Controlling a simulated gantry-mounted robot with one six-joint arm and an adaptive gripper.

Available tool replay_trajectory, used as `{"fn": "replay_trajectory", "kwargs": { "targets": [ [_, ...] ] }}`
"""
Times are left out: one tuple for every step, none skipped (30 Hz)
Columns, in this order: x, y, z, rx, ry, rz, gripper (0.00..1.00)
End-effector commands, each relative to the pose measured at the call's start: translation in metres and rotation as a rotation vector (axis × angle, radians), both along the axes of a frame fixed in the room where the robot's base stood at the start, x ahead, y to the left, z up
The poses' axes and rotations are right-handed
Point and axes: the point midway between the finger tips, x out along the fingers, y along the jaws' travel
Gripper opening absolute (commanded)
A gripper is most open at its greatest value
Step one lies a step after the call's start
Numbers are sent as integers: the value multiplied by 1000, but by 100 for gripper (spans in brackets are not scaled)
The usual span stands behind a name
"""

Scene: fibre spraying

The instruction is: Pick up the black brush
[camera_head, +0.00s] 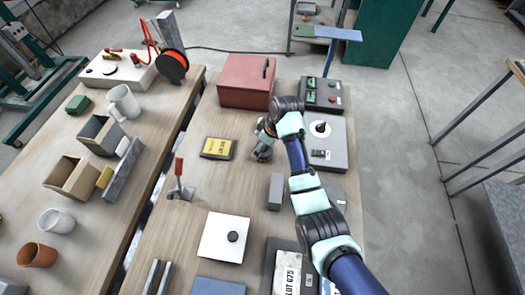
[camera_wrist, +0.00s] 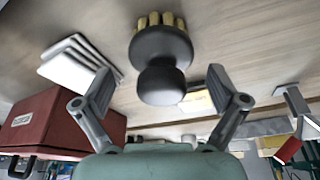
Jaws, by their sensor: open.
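The black brush (camera_wrist: 162,55) shows in the wrist view, with a round black head, a rounded knob and a ring of yellowish bristles. It lies in the upper middle of that view, between the spread fingers of my gripper (camera_wrist: 163,88). The fingers are open, with clear gaps on both sides of the brush. In the head view my gripper (camera_head: 264,147) is low over the middle of the right-hand table (camera_head: 185,225).
A red box (camera_head: 246,82) stands behind my gripper and a yellow-labelled case (camera_head: 218,148) lies to its left. A grey panel with a dial (camera_head: 330,155) is to the right. A red-handled clamp (camera_head: 179,175) and a white plate (camera_head: 222,248) lie nearer the front.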

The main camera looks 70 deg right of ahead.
Motion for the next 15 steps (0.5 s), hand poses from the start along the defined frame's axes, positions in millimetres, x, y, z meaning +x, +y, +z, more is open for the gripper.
{"fn": "replay_trajectory", "kwargs": {
  "targets": [
    [2,0,-14,2,2,1,96],
    [4,0,-18,2,1,1,96],
    [5,-1,-23,1,1,0,96],
    [6,-1,-25,1,1,0,96],
    [7,-1,-27,0,0,0,96],
    [7,-1,-28,0,0,0,96],
    [8,-1,-28,0,0,0,96],
    [8,-1,-28,-1,0,0,96],
    [8,-1,-28,-1,0,0,96],
    [8,-1,-28,-1,0,0,96],
    [8,-1,-28,-1,0,0,96],
    [8,-1,-28,-1,0,0,96],
    [8,-1,-28,-1,0,0,91],
    [8,-1,-28,-1,0,0,86],
    [8,-1,-28,-1,0,0,80]
  ]
}}
